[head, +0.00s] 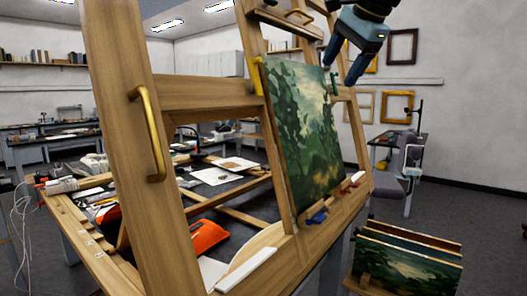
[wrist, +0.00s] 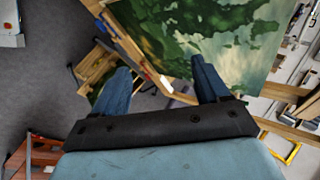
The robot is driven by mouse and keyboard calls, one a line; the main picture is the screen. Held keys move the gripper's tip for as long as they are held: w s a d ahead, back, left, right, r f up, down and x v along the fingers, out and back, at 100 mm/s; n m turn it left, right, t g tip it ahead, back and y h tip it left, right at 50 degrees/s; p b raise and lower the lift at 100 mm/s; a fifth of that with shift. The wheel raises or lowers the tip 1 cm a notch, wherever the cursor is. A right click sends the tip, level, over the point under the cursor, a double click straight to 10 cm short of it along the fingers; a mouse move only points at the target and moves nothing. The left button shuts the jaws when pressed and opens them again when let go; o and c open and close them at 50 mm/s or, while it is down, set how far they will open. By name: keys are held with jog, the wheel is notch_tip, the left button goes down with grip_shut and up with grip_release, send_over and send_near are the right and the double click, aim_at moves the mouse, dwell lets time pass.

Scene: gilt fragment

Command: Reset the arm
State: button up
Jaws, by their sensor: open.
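My gripper (head: 342,66) is at the upper middle of the head view, with its blue fingers pointing down beside the top right edge of the landscape painting (head: 308,130). In the wrist view my gripper (wrist: 162,85) shows two blue fingers spread wide, with nothing held between them. The painting (wrist: 200,40) fills the upper middle of that view, beyond the fingertips. It stands on a wooden easel (head: 180,95), held by small coloured clamps. Whether a finger touches the painting or a clamp cannot be told.
A rack of paintings (head: 405,262) stands on the floor at lower right. A cluttered worktable (head: 215,178) lies behind the easel at left. Frames (head: 402,46) hang on the back wall. Open floor shows at right.

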jog(key=s+d+f+n+h, duration=0.1)
jog(key=s+f+n, duration=0.3)
jog(key=f, duration=0.6)
jog(key=s+d+f+n+g+h, duration=0.1)
jog(key=s+d+f+n, duration=0.2)
jog(key=s+f, duration=0.5)
jog(key=s+d+f+n+h, duration=0.1)
jog(key=s+f+n, duration=0.3)
jog(key=f, duration=0.9)
jog(key=shift+s+d+f+n, duration=0.2)
jog(key=shift+s+d+n, duration=0.2)
jog(key=shift+s+d, duration=0.45)
jog(key=shift+s+a, duration=0.1)
jog(key=shift+a, duration=0.05)
